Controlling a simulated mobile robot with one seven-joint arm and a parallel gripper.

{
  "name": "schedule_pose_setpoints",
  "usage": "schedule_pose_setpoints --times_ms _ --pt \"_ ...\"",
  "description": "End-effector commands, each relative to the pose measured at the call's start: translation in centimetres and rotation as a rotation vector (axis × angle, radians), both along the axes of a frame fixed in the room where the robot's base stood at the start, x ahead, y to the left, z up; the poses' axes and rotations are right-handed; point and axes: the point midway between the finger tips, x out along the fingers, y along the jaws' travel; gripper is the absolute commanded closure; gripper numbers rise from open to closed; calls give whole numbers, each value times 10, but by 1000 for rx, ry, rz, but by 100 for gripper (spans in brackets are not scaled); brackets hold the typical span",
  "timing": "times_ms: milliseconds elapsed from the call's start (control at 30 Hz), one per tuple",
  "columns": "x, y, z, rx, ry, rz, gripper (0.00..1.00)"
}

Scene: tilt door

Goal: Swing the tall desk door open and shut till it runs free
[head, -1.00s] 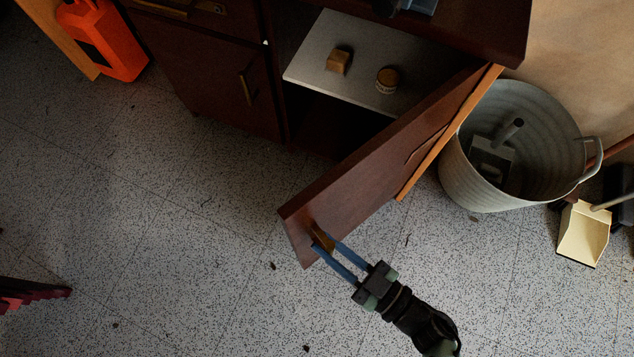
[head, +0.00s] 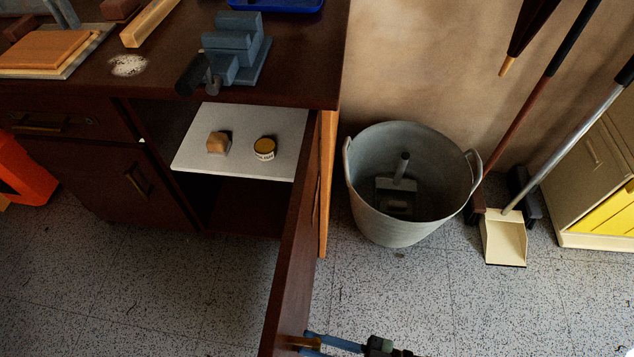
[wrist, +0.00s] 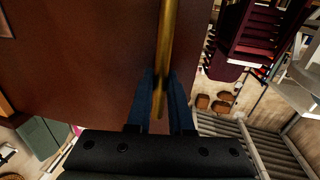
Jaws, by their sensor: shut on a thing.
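The tall desk door (head: 294,235) is dark reddish brown and stands swung out wide from the desk, seen nearly edge-on in the head view. Its face (wrist: 75,60) fills the left of the wrist view. My gripper (head: 312,342) is at the bottom edge of the head view, by the door's free end. In the wrist view my gripper's blue fingers (wrist: 162,105) are shut on the brass door handle (wrist: 168,40), one on each side. The desk (head: 150,85) has an open compartment with a pale shelf (head: 190,158).
A wooden block (head: 217,143) and a small tin (head: 264,148) sit on the shelf. A grey bucket (head: 365,215) stands right of the door, with a dustpan (head: 505,240) beyond. A vise (head: 235,50) is on the desktop.

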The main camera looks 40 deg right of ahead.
Motion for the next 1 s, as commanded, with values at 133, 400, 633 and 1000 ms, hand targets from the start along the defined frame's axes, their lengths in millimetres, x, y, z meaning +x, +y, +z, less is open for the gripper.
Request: schedule_pose_setpoints --times_ms 133,400,633,1000 --pt "0 -1 -2 -3 4 -3 100" --pt "0 -2 -2 -4 5 -5 100" --pt "0 -1 -1 -2 4 -4 50" --pt "-10 -8 -1 -1 5 -4 50"
